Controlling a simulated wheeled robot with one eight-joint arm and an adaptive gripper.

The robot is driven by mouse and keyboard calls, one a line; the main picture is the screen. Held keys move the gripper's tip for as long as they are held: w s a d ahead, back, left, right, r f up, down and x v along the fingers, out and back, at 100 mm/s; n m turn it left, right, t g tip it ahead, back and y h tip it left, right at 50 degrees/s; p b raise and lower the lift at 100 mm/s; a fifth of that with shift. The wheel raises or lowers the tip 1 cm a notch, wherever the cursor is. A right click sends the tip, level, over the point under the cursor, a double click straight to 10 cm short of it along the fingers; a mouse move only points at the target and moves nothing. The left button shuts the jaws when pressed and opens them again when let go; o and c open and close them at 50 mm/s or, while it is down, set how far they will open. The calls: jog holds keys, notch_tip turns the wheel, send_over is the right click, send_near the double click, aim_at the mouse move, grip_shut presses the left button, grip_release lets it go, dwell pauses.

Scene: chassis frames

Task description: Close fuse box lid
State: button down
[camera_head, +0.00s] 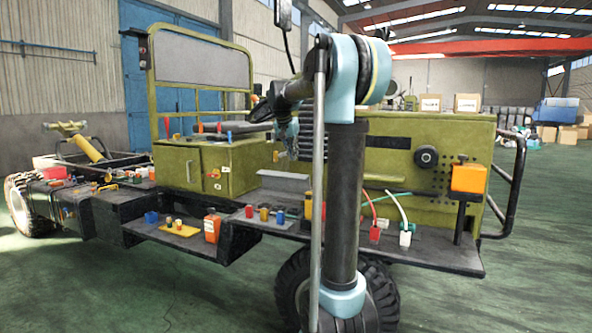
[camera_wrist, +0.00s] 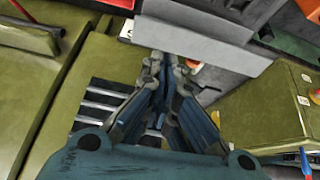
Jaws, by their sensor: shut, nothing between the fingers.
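My gripper (camera_head: 290,150) hangs pointing down over the olive chassis, left of my arm column. In the wrist view my gripper (camera_wrist: 166,68) has its fingers together, with nothing between them. A light grey angled panel (camera_head: 285,182) stands on the chassis deck below it, behind a row of small red, yellow and blue parts. It looks like a raised lid, though I cannot be sure it is the fuse box lid. A grey panel (camera_wrist: 192,45) lies just beyond the fingertips in the wrist view; contact cannot be told. My column hides part of the deck.
An olive cabinet (camera_head: 205,167) stands left of the gripper. An orange box (camera_head: 468,178) is mounted at the right. An orange bottle (camera_head: 212,226) and small parts crowd the front ledge. The floor in front is clear.

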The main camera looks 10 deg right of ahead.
jog(key=w+d+f, duration=0.2)
jog(key=w+f, duration=0.5)
jog(key=w, duration=0.1)
jog(key=shift+d+f+m, duration=0.3)
dwell(0.3)
